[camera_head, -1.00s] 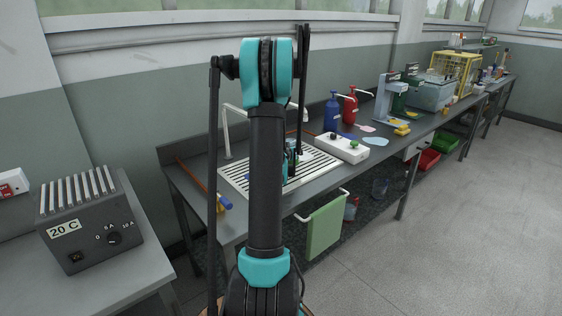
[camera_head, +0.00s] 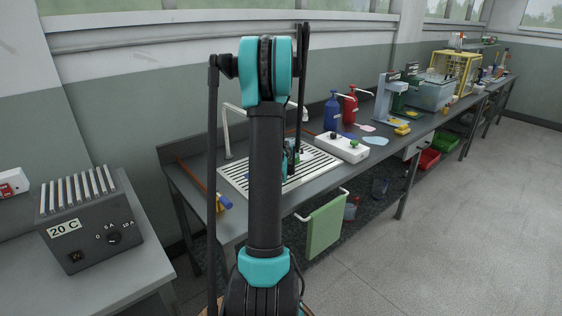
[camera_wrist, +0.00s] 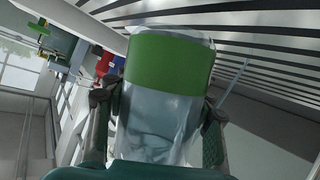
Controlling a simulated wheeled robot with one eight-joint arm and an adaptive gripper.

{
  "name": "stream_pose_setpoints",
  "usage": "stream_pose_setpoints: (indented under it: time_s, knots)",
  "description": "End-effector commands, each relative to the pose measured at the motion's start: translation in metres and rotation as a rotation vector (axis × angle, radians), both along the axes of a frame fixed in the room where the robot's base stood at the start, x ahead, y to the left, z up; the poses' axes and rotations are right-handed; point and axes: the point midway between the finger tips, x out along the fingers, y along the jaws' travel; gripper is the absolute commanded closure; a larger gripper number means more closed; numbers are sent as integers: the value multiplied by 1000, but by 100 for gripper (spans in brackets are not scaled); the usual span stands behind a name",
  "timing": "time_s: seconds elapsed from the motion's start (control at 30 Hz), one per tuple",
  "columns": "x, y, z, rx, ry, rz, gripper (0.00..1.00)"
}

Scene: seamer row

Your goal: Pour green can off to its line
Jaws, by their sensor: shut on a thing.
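The green can, a clear glassy vessel with a broad green band (camera_wrist: 170,65), fills the middle of the wrist view. My gripper (camera_wrist: 157,122) is shut on it, with a dark finger on either side. In the wrist view the surroundings look strongly rolled over, with the slatted rack (camera_wrist: 265,45) above and behind the can. In the head view my gripper (camera_head: 292,158) is low over the slatted draining rack (camera_head: 234,176), mostly hidden behind my arm. The liquid level and any line on the can cannot be made out.
A white box with knobs (camera_head: 342,147) stands right of the rack. Blue (camera_head: 332,112) and red (camera_head: 350,107) pump bottles stand behind it. A tap (camera_head: 227,135) rises behind the rack. A blue-ended rod (camera_head: 223,203) lies at the left. A green towel (camera_head: 325,227) hangs in front.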

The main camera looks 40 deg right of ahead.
Motion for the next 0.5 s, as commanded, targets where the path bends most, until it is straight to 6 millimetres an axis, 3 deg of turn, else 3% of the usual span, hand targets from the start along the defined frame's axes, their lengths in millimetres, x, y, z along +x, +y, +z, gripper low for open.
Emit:
stream_pose_setpoints:
  time_s: [0.5]
  knots:
    - [-1,0,1,-13,26,1,98]
